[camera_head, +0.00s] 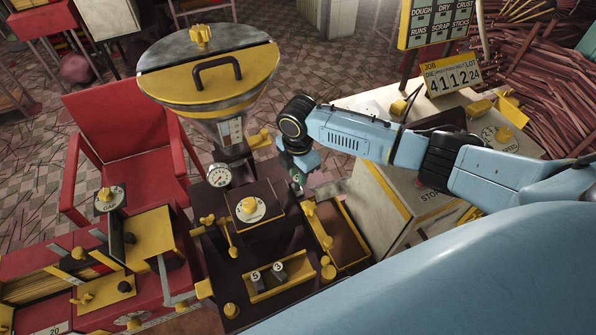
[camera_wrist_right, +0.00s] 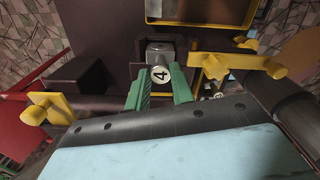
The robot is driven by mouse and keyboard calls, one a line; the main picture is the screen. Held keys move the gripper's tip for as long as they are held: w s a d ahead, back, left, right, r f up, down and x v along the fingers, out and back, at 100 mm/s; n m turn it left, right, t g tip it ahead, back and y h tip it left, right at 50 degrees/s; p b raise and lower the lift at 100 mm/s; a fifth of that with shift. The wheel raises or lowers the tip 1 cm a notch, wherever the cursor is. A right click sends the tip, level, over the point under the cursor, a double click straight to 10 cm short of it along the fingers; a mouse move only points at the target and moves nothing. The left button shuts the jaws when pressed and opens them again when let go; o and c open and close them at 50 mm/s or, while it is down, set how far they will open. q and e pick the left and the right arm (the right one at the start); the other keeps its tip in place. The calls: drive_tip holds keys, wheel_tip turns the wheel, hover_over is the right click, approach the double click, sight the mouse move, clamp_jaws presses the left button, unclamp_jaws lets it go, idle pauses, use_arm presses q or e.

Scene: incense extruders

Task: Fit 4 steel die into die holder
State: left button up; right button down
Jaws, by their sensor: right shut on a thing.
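The steel die marked 4 (camera_wrist_right: 160,56) is between the green fingers of my right gripper (camera_wrist_right: 159,90) in the right wrist view, with its numbered white face toward the camera. My right gripper is shut on it. In the head view my right gripper (camera_head: 298,178) is small and partly hidden by its arm, beside the dark extruder body (camera_head: 262,240); the die cannot be made out there. A dark block lies behind the die in the wrist view. I cannot tell whether this is the die holder or whether the die touches it. My left gripper is out of view.
A yellow tray (camera_head: 262,297) with dies 5 (camera_head: 256,279) and 3 (camera_head: 279,270) sits at the machine's front. The hopper (camera_head: 205,90) and gauge (camera_head: 219,175) stand behind left. Yellow handles (camera_wrist_right: 215,65) crowd the right of the fingers. A yellow-rimmed bin (camera_head: 345,240) is at right.

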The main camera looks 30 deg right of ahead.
drive_tip(key=shift+f, duration=0.35)
drive_tip(key=c, duration=1.1)
unclamp_jaws()
drive_tip(key=shift+f, duration=0.1)
wheel_tip(320, 180, up, 14)
drive_tip(key=shift+f, duration=0.2)
